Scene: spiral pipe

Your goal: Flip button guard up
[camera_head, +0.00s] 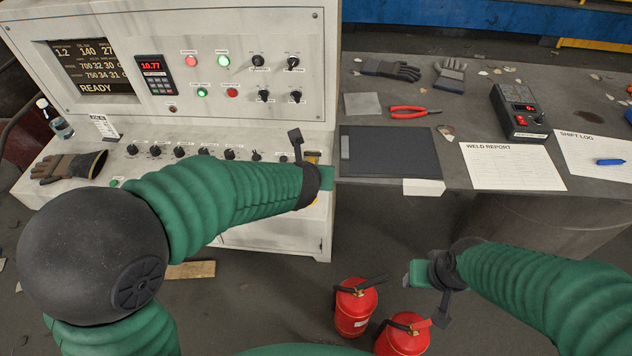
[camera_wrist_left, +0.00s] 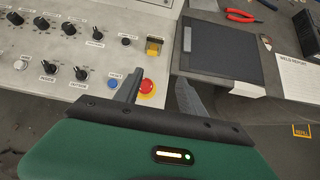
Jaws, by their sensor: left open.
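A small yellow guard (camera_wrist_left: 153,46) sits near the right edge of the sloped control panel in the left wrist view. Its yellow top also shows in the head view (camera_head: 312,156), just beyond my left gripper. I cannot tell how far it is raised. A red button (camera_wrist_left: 147,87) on a yellow base is nearer, between the finger lines. My left gripper (camera_wrist_left: 158,88) is open and empty, with one finger left of the red button and one over the panel's right edge. It is short of the guard. My right gripper (camera_head: 418,273) hangs low at right; its fingers are not clear.
The panel carries several black knobs (camera_head: 180,151) and a blue button (camera_wrist_left: 113,82). A glove (camera_head: 68,166) lies at its left. The grey table (camera_head: 470,115) at right holds a black pad (camera_head: 395,150) and red pliers (camera_head: 408,111). Two extinguishers (camera_head: 352,312) stand below.

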